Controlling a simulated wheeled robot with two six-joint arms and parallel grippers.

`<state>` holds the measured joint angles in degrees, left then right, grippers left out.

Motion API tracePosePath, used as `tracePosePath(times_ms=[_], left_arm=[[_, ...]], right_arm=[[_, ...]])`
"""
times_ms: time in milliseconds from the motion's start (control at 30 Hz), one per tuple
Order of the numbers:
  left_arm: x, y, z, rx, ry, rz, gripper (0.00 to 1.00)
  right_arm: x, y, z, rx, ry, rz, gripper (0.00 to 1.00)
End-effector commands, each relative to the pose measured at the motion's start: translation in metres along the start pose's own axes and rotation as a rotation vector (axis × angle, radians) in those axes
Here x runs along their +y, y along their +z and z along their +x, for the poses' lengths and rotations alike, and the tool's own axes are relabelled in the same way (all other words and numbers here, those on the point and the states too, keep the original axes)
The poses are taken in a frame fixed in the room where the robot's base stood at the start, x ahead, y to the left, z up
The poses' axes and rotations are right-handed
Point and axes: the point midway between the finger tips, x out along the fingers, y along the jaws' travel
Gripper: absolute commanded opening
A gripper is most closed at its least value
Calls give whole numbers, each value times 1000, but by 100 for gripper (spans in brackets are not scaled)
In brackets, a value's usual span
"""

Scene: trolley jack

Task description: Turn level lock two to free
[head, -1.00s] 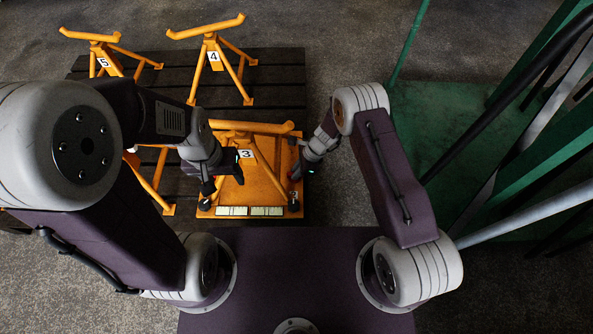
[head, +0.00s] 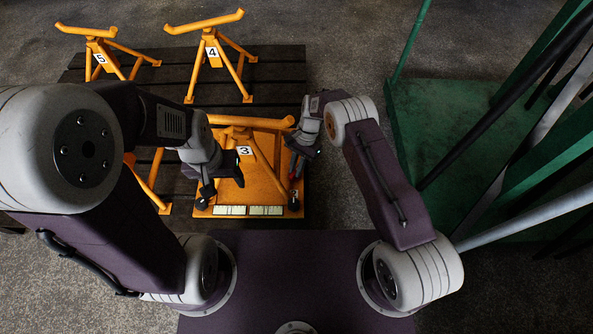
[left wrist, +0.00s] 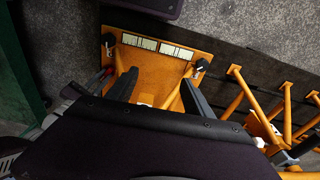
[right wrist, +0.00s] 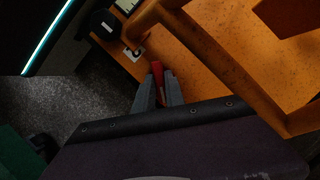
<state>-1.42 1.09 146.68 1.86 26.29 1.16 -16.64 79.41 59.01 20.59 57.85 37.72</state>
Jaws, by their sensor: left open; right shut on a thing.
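An orange jack platform (head: 272,186) numbered 3 lies in front of me, with two pale label strips (head: 230,210) along its near edge. Black knobs stand at its near left (head: 202,203) and near right (head: 294,204) corners. My right gripper (head: 296,165) is at the platform's right edge, shut on a red lever (right wrist: 157,69); the fingers cover its lower part. I cannot read which lock the lever belongs to or its marking. My left gripper (head: 222,182) is open over the platform's left part; its spread fingers also show in the left wrist view (left wrist: 158,90), holding nothing.
An orange support bar crosses the platform close to my right gripper. Orange stands numbered 4 (head: 211,66) and 5 (head: 100,60) are on the dark slatted pallet (head: 278,75) behind. A green frame (head: 440,125) with slanted poles stands at the right.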

Motion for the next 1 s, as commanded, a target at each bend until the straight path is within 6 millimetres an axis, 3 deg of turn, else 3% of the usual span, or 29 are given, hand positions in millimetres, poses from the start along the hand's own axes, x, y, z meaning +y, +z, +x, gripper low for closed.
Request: tracePosePath(times_ms=[400, 1000], left_arm=[[-1, 3, 33, 0, 0, 0, 60], [-1, 5, 48, 0, 0, 0, 60]], right_arm=[[-2, -1, 4, 1, 140, -337, 0], [-3, 1, 2, 0, 235, -564, 0]])
